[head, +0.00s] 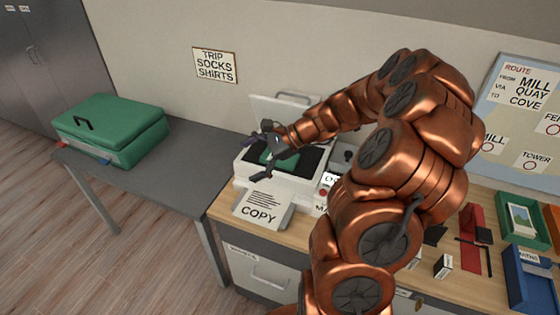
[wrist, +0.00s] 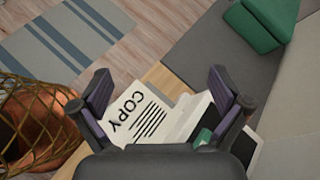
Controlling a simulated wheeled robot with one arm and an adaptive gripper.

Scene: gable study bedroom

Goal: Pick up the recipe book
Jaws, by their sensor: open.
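A green flat item (head: 270,157), perhaps the recipe book, lies on the dark glass of the white copier (head: 240,166). No title shows on it, and my gripper partly covers it. A small green piece (wrist: 203,137) also shows in the wrist view beside the right finger. My gripper (head: 258,156) is over the copier, fingers spread and empty. In the wrist view my gripper (wrist: 161,105) is open above the white COPY sheet (wrist: 138,112); nothing is between the fingers. I cannot tell the height of the gripper above the green item.
The copier lid (head: 283,112) stands raised behind. A COPY sheet (head: 262,211) sticks out in front. A green case (head: 112,128) sits on the grey table (head: 180,160) at left. Green (head: 515,232) and blue (head: 530,280) trays stand at right. A wire basket (wrist: 40,115) shows in the wrist view.

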